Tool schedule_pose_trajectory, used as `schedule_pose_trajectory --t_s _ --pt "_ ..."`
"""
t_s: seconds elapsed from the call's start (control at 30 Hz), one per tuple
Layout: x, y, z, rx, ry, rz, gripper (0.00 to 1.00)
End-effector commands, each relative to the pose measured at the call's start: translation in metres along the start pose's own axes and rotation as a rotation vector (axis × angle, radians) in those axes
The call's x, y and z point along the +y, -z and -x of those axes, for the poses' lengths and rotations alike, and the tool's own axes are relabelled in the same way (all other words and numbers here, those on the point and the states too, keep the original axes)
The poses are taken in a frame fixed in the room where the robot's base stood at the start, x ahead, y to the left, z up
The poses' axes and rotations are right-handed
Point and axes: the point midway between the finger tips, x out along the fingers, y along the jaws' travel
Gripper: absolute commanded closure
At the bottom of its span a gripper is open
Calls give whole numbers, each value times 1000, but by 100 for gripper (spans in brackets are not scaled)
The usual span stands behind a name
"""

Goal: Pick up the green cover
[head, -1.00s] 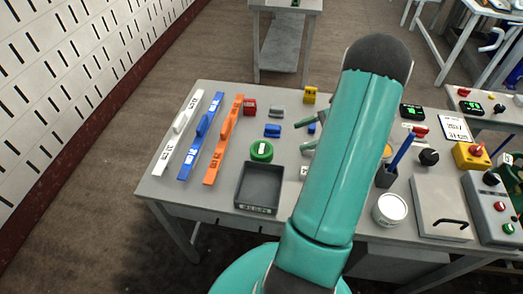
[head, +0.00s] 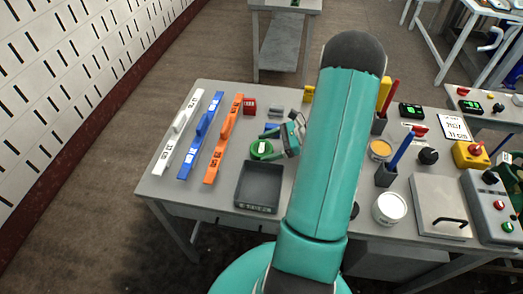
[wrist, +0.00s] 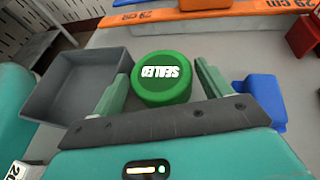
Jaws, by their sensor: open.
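The green cover (wrist: 162,82) is a round lid with a white "SEALED" label, lying flat on the table. In the head view the green cover (head: 262,150) is just behind the grey tray and partly hidden by my gripper (head: 277,147). In the wrist view my gripper (wrist: 162,84) is open, with one green finger on each side of the cover. A gap shows between the right finger and the cover; the left finger is closer to it. Whether the fingers touch the cover cannot be told.
A grey tray (head: 259,208) stands in front of the cover. A blue block (wrist: 262,98) is beside the right finger, and a red block (head: 249,107) is farther back. An orange ruler (head: 212,171) lies to the left. Cups and control boxes fill the table's right side.

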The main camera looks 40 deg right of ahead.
Motion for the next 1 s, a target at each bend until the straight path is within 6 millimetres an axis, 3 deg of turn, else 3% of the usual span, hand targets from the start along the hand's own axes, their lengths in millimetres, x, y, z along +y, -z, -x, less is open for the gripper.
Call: schedule_pose_trajectory --t_s 0.27,0.43,0.77,1.0 --pt "0 0 -9 0 1 0 23" --pt "0 0 -8 0 1 0 50" --pt "0 -2 -7 0 1 1 51" --pt "-1 -20 0 2 2 4 51"
